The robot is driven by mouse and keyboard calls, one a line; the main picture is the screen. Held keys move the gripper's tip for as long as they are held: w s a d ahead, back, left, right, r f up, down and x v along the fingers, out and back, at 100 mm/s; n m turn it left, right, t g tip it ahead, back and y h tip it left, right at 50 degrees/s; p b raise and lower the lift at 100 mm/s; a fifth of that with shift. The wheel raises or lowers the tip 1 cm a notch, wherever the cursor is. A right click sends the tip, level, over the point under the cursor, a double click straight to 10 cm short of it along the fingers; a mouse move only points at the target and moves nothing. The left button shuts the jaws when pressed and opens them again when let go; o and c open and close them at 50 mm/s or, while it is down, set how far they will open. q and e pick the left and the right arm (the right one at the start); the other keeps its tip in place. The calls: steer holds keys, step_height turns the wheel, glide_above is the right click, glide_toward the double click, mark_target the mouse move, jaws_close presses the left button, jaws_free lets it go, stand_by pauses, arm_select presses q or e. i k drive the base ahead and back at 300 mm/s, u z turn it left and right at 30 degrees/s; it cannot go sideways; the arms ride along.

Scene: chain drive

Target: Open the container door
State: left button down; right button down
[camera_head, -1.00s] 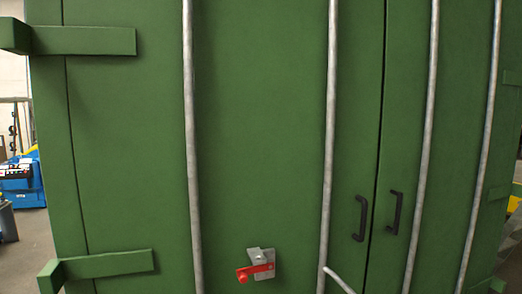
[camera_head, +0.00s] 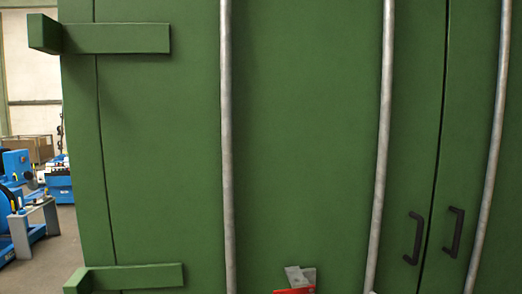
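The green container door (camera_head: 300,140) fills most of the head view and stands shut, its seam against the second door leaf (camera_head: 472,100) running down the right side. Two black handles, a left one (camera_head: 414,238) and a right one (camera_head: 454,232), sit on either side of the seam. Vertical grey locking rods, a left one (camera_head: 227,150), a middle one (camera_head: 381,150) and a right one (camera_head: 492,140), run down the doors. A grey latch bracket (camera_head: 300,275) with a red lever (camera_head: 294,291) is cut off at the bottom edge. Neither gripper shows.
Green hinge blocks, an upper one (camera_head: 115,38) and a lower one (camera_head: 130,277), stick out at the door's left edge. Left of the container, blue machines (camera_head: 58,180), a grey bench (camera_head: 35,225) and brown boxes (camera_head: 30,148) stand on open floor.

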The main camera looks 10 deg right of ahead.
mark_target(240, 138)
steer(key=u, duration=0.05)
steer(key=i, duration=1.1)
steer(key=z, duration=0.9)
